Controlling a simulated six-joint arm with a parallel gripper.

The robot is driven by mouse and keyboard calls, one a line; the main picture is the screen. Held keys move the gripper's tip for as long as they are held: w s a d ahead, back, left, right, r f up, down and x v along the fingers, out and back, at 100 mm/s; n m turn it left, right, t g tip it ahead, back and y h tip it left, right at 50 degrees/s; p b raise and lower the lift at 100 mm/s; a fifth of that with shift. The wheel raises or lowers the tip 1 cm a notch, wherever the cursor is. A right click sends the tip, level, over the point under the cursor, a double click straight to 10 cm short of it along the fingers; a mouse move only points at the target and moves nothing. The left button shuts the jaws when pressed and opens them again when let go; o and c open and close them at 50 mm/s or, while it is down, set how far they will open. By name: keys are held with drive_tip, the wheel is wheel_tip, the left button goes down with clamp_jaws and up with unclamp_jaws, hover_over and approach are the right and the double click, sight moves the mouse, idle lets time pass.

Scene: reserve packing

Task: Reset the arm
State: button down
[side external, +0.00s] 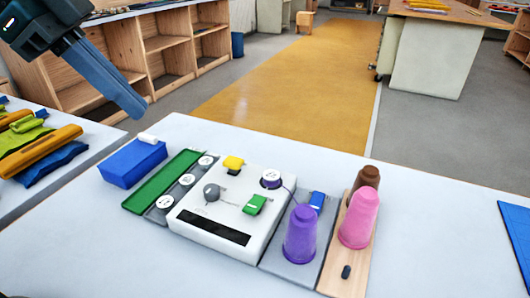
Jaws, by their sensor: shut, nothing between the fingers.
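My gripper (136,110) hangs in the upper left of the side external view, with its long blue fingers pointing down and to the right. The fingers are together with nothing between them. It is up in the air, above and behind the blue block (130,165) on the white table (440,250), and touches nothing there. My dark wrist is partly cut off by the left edge.
A white device (225,212) with coloured switches sits mid-table. A green tray (160,182) lies left of it. A purple cup (300,235), pink cup (358,220) and brown cup (368,178) stand upside down at right.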

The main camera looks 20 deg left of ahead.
drive_tip(key=s+a+f+n+t+y, duration=0.1)
drive_tip(key=s+a+f+n+y, duration=0.3)
drive_tip(key=s+a+f+n, duration=0.3)
wheel_tip(320, 180, down, 5)
drive_tip(key=s+n, duration=0.3)
drive_tip(key=n, duration=0.2)
drive_tip(key=shift+a+t+y, duration=0.15)
drive_tip(key=shift+t+y, duration=0.15)
drive_tip(key=shift+y, duration=0.1)
